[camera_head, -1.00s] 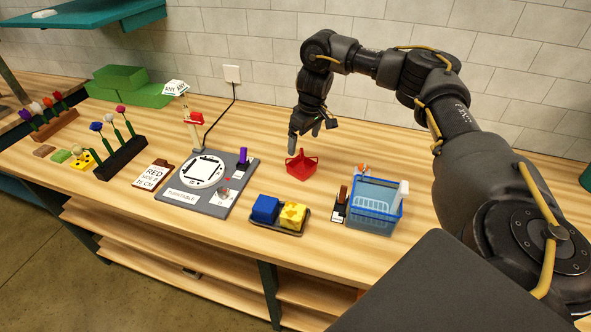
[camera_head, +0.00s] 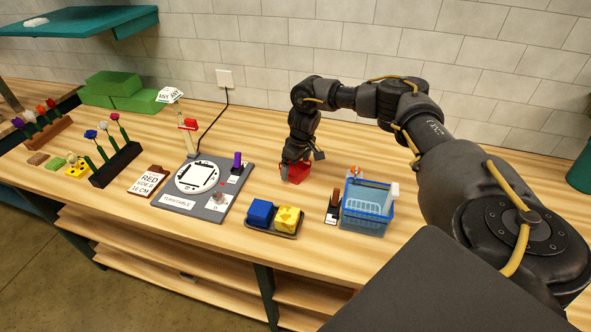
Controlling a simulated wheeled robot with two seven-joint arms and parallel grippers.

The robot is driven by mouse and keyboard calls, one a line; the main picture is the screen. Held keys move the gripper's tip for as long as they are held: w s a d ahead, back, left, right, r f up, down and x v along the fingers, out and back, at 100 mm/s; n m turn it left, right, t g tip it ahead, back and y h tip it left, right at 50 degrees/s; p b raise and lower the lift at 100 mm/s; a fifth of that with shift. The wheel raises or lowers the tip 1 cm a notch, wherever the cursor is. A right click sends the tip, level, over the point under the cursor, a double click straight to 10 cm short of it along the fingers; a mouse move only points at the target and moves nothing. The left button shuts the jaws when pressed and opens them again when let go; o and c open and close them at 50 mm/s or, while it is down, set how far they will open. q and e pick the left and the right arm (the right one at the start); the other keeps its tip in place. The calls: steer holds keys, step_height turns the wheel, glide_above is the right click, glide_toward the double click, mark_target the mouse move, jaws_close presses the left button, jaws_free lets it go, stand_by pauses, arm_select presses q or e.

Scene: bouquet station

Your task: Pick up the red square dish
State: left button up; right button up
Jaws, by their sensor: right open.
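The red square dish (camera_head: 299,172) sits on the wooden bench, right of the turntable and behind the blue and yellow blocks. My right gripper (camera_head: 291,170) is lowered at the dish's left and back side, with its fingers in front of part of it. The gripper is open. I cannot tell whether a finger touches the dish or reaches over its wall. Much of the dish is hidden behind the gripper. My left gripper is not in view.
A grey turntable (camera_head: 172,197) stands to the left. A dark tray (camera_head: 270,231) holds a blue block (camera_head: 261,211) and a yellow block (camera_head: 288,217). A blue basket (camera_head: 364,218) stands at the right. Flower racks stand at far left. Bench behind the dish is clear.

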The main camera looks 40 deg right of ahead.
steer(key=shift+f, duration=0.45)
steer(key=shift+a, duration=0.1)
steer(key=shift+c, duration=0.2)
steer(key=shift+w, duration=0.1)
steer(key=c, duration=1.3)
steer(key=shift+r, duration=0.15)
